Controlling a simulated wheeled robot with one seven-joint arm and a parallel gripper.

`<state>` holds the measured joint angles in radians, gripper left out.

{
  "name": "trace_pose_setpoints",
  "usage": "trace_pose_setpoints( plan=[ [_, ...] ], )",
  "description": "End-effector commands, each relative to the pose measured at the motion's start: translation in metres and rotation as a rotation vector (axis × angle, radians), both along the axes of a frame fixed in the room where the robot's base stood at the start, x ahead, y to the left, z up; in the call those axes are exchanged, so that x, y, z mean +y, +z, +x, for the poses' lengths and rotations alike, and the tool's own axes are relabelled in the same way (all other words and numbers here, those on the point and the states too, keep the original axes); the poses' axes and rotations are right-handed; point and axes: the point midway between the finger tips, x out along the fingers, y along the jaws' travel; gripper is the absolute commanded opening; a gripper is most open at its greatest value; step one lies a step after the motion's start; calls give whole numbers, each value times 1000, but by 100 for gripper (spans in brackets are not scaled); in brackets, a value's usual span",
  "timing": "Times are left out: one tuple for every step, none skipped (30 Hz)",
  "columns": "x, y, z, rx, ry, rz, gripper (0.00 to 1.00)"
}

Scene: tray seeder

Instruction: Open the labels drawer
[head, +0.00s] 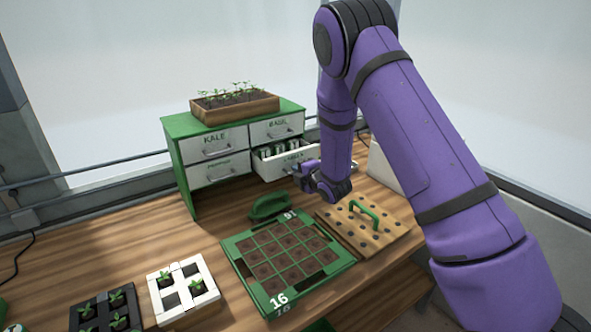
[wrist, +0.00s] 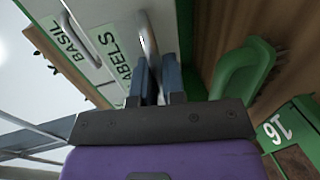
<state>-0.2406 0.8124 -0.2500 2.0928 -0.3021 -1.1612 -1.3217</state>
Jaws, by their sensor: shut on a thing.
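The labels drawer (head: 271,169) is the lower right drawer of a green and white cabinet. It stands pulled part way out, and pale items show inside it. In the wrist view, its white front (wrist: 118,50) reads LABELS, and its bar handle (wrist: 148,38) runs to my fingers. My gripper (head: 297,168) is at the drawer's front in the head view. In the wrist view, my gripper's dark fingers (wrist: 160,75) are shut on the handle. The head view shows little of the handle behind my gripper.
The KALE drawer (head: 214,143) and BASIL drawer (head: 277,128) are shut. A wooden seedling box (head: 235,108) stands on the cabinet.

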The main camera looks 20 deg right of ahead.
Motion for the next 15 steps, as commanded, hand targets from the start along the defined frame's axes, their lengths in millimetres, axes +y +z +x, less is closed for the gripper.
trace_pose_setpoints(
  plan=[
    [-3,0,-8,1,-1,-1,0],
    [-4,0,-13,1,-1,-1,0],
    [-6,0,-19,1,-1,-1,0],
    [-8,0,-23,1,-1,-1,0],
    [-9,0,-28,2,-1,-1,0],
    [-11,0,-33,1,-1,-1,0],
    [-12,0,-37,1,0,0,0],
    [-13,0,-40,1,0,1,0],
    [-14,0,-44,1,0,0,0],
    [-15,0,-46,1,0,0,0],
    [-16,0,-49,1,0,1,0],
    [-17,0,-51,0,0,0,0],
    [-17,0,-52,0,0,0,0],
    [-17,0,-53,0,0,0,0],
    [-18,0,-54,0,-1,0,0]
  ],
)
